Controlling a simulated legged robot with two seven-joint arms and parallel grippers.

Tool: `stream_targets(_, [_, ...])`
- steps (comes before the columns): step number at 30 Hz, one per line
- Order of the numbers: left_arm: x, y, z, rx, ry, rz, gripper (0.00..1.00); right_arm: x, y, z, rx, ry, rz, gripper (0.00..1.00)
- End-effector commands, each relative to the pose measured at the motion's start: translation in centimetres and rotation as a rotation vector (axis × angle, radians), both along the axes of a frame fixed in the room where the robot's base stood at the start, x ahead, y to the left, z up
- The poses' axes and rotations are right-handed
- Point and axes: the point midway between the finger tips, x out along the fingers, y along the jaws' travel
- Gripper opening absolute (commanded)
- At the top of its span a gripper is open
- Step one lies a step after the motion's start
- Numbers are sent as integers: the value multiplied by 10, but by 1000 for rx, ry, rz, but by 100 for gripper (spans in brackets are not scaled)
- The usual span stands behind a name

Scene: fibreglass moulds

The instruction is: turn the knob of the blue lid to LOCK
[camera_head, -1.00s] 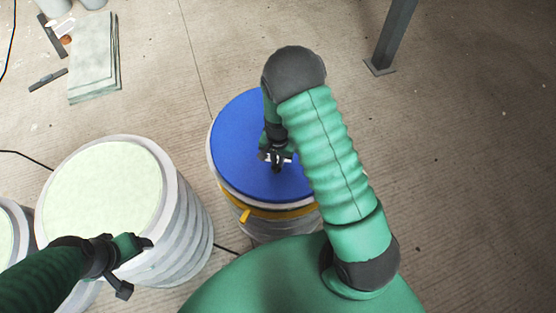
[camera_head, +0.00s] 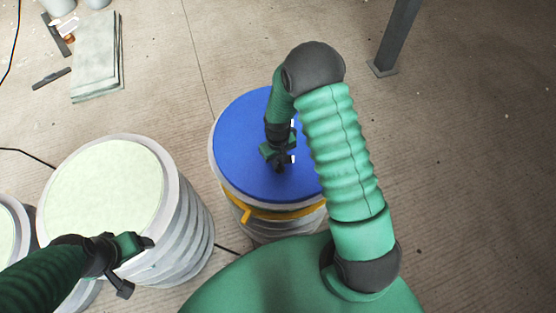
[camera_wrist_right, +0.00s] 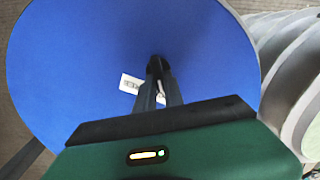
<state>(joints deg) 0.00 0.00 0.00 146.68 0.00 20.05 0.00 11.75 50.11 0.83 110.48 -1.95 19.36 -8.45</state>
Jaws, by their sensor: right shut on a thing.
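The blue lid (camera_head: 238,150) covers a round ribbed drum in the middle of the head view. It also fills much of the right wrist view (camera_wrist_right: 70,60). My right gripper (camera_head: 280,168) reaches down onto the middle of the lid. In the wrist view its fingers (camera_wrist_right: 157,72) are closed together on the knob, which they mostly hide. A white label with dark letters (camera_wrist_right: 130,84) lies left of the fingertips, partly covered, and I cannot read it fully. My left gripper (camera_head: 138,268) hangs over the pale-topped drum, away from the lid, with its fingers apart.
A yellow band with a tab (camera_head: 246,215) circles the drum below the lid. A pale-topped ribbed drum (camera_head: 105,185) stands to the left. A grey post (camera_head: 396,40) rises at upper right. Stacked sheets (camera_head: 95,60) lie at upper left. The floor at right is clear.

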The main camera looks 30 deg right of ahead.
Motion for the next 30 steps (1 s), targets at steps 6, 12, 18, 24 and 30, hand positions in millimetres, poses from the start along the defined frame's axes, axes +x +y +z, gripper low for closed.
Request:
stream_targets(6, [0,0,2,0,0,0,72,1,0,1,0,-2,120,0])
stream_targets(12, [0,0,2,0,0,0,72,1,1,1,0,-2,183,0])
stream_targets(18, [0,0,3,0,0,0,72,1,1,0,0,-2,206,0])
stream_targets(24, [0,0,3,0,0,0,72,1,2,0,0,-1,208,0])
stream_targets(30, [0,0,3,0,0,0,72,1,2,0,0,-1,207,22])
